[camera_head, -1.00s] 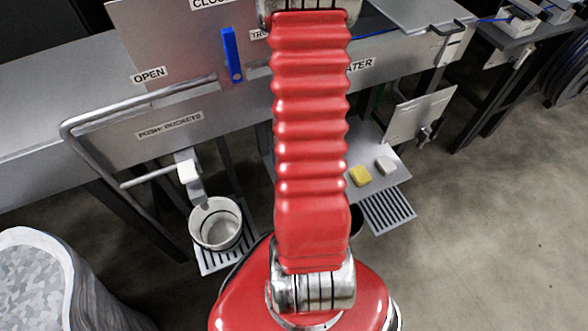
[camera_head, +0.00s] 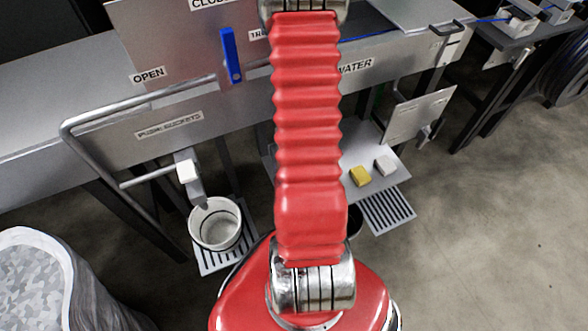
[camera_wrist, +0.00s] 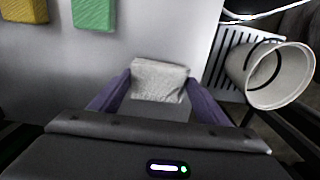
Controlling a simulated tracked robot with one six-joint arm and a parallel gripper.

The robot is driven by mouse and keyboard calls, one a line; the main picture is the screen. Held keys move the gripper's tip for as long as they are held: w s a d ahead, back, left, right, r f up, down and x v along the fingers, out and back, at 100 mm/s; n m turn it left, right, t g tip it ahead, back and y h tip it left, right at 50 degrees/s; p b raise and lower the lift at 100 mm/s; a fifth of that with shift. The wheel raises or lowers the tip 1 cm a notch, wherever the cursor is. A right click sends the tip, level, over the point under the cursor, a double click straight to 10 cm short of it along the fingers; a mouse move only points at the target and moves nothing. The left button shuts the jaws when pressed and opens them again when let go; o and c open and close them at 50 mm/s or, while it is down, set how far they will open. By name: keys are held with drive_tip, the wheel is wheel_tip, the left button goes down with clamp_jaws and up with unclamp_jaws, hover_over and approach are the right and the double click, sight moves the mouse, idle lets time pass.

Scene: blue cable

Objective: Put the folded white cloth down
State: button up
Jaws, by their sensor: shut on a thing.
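The folded white cloth (camera_wrist: 159,81) is a small pale pad in the wrist view. It sits between the two purple fingers of my gripper (camera_wrist: 158,88), which are shut on it. The cloth is over a light grey shelf (camera_wrist: 130,45), which also shows in the head view (camera_head: 376,188). I cannot tell whether the cloth touches the shelf. My gripper and the held cloth are hidden in the head view.
A yellow block (camera_wrist: 24,10) and a green block (camera_wrist: 94,14) lie on the shelf at the wrist view's upper left. A pale bucket (camera_wrist: 262,84) stands on a slatted grate at right. The head view shows a yellow block (camera_head: 360,176) and a white block (camera_head: 385,164).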

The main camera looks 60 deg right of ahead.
drive_tip(key=shift+f, duration=0.1)
drive_tip(key=o, duration=1.1)
wheel_tip(320, 180, up, 12)
idle(0.7)
idle(0.7)
